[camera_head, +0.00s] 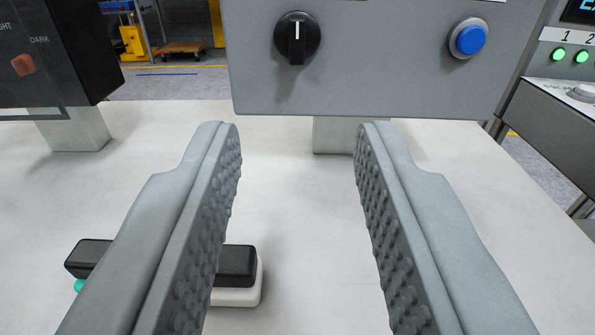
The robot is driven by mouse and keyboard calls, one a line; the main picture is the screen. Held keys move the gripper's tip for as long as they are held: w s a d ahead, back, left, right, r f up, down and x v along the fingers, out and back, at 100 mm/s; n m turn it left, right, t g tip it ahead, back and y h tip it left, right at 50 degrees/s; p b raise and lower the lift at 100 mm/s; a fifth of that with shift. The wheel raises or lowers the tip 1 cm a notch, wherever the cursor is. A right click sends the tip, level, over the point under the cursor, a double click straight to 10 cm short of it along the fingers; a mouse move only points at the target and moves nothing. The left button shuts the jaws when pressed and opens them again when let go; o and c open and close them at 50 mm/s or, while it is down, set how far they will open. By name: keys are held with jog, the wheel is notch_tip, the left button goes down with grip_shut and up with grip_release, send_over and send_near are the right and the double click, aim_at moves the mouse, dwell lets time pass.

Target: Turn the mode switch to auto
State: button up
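The mode switch (297,38) is a black rotary knob on a grey panel (380,80) at the top of the view. Its white mark points straight up. Any labels around the knob are out of view or too unclear to read. My gripper (295,130) is open and empty. Its two grey, studded fingers point forward over the white table, with their tips below the knob in the picture. They do not appear to touch the panel or the knob.
A blue button (470,39) is right of the knob. A dark box (60,50) with an orange rocker stands at left. A black and white device (237,267) lies on the table, partly behind the left finger. A console with green lights (558,55) is at right.

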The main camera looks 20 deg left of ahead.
jog(key=shift+v, duration=1)
jog(key=s+d+r+m+h, duration=0.1)
jog(key=s+d, duration=0.5)
jog(key=s, duration=0.4)
jog(key=s+d+r+m+h, duration=0.1)
jog(key=s+d+r+h, duration=0.1)
jog(key=s+d, duration=0.5)
jog(key=s+d+r+m+h, duration=0.1)
jog(key=s+d, duration=0.5)
jog(key=s, duration=0.8)
jog(key=shift+d+r+h, duration=0.25)
jog(key=shift+r+h, duration=0.05)
jog(key=shift+h, duration=0.2)
jog(key=shift+s, duration=0.15)
